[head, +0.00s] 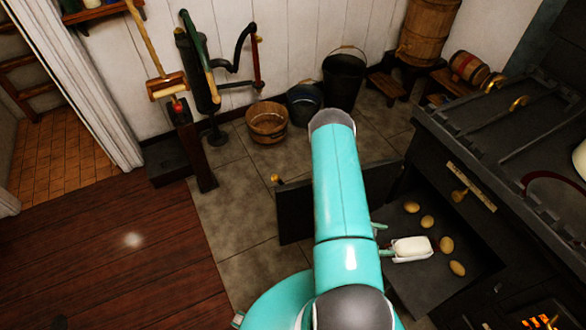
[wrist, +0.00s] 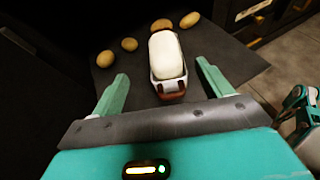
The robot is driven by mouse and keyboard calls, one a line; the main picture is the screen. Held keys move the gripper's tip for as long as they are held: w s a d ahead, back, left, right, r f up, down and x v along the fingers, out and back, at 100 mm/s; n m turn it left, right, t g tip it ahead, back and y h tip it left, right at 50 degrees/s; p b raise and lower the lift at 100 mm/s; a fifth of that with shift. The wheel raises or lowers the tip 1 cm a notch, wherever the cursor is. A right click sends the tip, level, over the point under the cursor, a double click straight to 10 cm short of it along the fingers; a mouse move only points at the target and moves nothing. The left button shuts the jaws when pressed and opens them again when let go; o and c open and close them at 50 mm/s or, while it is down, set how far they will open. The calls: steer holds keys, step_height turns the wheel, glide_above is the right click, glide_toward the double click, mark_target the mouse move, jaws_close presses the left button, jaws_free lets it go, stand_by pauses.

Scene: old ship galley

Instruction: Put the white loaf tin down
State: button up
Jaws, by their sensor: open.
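The white loaf tin (head: 411,248) stands on a dark flat surface (head: 420,292) at the stove, among several potatoes. In the wrist view the tin (wrist: 167,58) is white with a rounded white top and reddish-brown parts at its near end. My gripper (head: 384,240) is open. In the wrist view its two green fingers (wrist: 162,76) are spread wide to the left and right of the tin's near end, with a clear gap on each side. Most of the tin lies beyond the fingertips. My arm partly hides the gripper in the head view.
Potatoes (head: 427,221) lie close around the tin. A dark open door panel (head: 297,210) stands left of the surface. The black stove (head: 500,150) rises at the right, with a fire glowing below. Buckets stand by the back wall; the floor at left is clear.

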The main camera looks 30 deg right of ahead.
steer(key=w+a+r+m+y, duration=0.1)
steer(key=w+r+m, duration=0.2)
steer(key=w+r, duration=0.35)
steer(key=w+r+m, duration=0.2)
steer(key=w+r, duration=0.1)
steer(key=r, duration=0.6)
steer(key=w+a+r+m+y, duration=0.1)
steer(key=w+a+r+m, duration=0.2)
steer(key=r, duration=0.5)
steer(key=w+a+r+m+y, duration=0.1)
steer(key=w+a+r+y, duration=0.15)
steer(key=a+r, duration=0.35)
steer(key=s+a+r+m+t+y, duration=0.1)
steer(key=a+r+t, duration=0.4)
steer(key=a+r, duration=0.7)
steer(key=s+a+r+m+t+y, duration=0.2)
steer(key=a+r+t+y, duration=0.4)
steer(key=a+r, duration=0.7)
steer(key=shift+s+a+r+m+t, duration=0.2)
steer(key=shift+s+a+m+t, duration=0.15)
steer(key=shift+a, duration=0.55)
steer(key=shift+y, duration=0.25)
steer(key=c, duration=0.9)
steer(key=shift+d, duration=0.25)
